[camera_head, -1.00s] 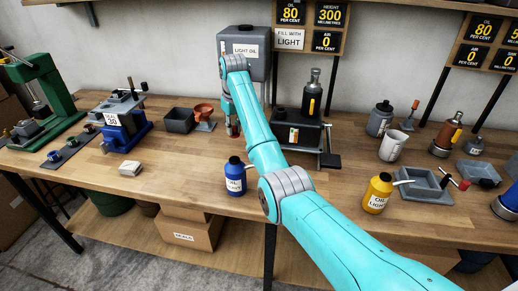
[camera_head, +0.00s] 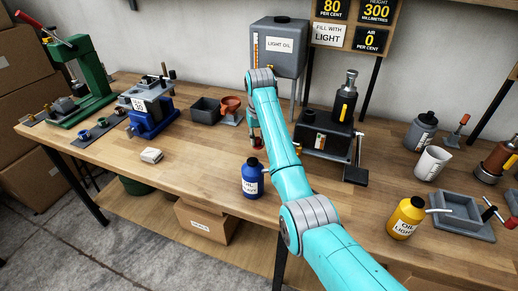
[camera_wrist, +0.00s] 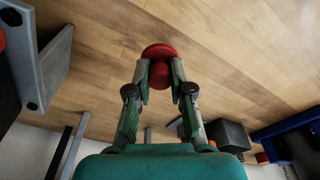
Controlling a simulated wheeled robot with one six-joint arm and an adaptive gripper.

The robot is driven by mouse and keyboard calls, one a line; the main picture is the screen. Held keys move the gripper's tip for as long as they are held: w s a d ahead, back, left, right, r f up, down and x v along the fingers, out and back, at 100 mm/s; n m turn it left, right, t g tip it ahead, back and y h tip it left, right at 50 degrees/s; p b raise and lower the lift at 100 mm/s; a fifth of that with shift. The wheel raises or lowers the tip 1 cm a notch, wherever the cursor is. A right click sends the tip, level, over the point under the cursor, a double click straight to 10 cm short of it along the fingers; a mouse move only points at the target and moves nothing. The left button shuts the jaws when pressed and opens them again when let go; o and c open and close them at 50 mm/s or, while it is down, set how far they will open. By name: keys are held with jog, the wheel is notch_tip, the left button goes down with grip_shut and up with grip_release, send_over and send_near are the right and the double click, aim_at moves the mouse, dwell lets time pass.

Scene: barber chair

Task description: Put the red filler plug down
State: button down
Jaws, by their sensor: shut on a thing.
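The red filler plug (camera_wrist: 158,50) is in the wrist view, with a wide round head and a narrower stem. My gripper (camera_wrist: 160,72) is shut on its stem, one finger on each side. The wooden bench top (camera_wrist: 110,60) lies beyond the plug; I cannot tell the exact gap between them. In the head view my gripper is mostly hidden behind my turquoise arm, and a small red part of the plug (camera_head: 256,142) shows left of the arm, in front of the light oil tank (camera_head: 272,62).
A blue oil bottle (camera_head: 252,178) stands near the front edge, close to my arm. A black-based pump unit (camera_head: 322,135) stands right of my arm.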

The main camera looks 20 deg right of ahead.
aim_at(258, 145)
jog(key=shift+a+f, duration=0.1)
jog(key=shift+f, duration=2.1)
jog(key=shift+f, duration=0.1)
jog(key=c, duration=1)
grip_release()
jog(key=shift+c, duration=0.2)
